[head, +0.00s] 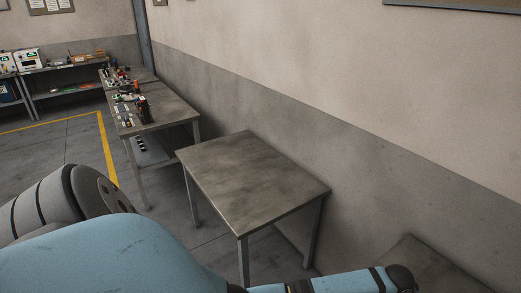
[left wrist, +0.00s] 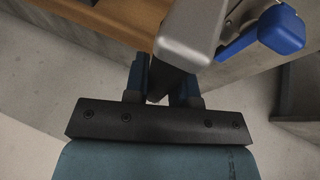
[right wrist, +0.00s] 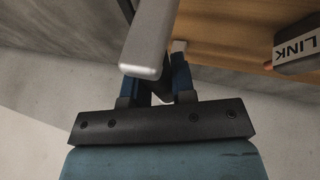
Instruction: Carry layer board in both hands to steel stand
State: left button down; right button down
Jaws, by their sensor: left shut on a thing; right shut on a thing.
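The brown layer board (left wrist: 120,18) shows at the top of the left wrist view and at the top right of the right wrist view (right wrist: 225,52). The board and both grippers are out of the head view. The steel stand (head: 250,175) is a bare, grey square-topped table beside the wall, in the middle of the head view. Its top is empty.
A longer bench (head: 165,113) with small parts stands beyond the stand. Another grey surface (head: 435,268) is at bottom right. A blue-handled item (left wrist: 275,30) and a dark block marked LINK (right wrist: 298,48) show near the board. Open floor lies left of the stand.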

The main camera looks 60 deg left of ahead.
aim_at(233, 171)
jog(key=k, duration=0.9)
jog(key=k+u, duration=0.3)
jog(key=u, duration=2.55)
jog(key=i+l+u, duration=0.1)
jog(key=i+l, duration=0.7)
jog(key=i+j, duration=0.05)
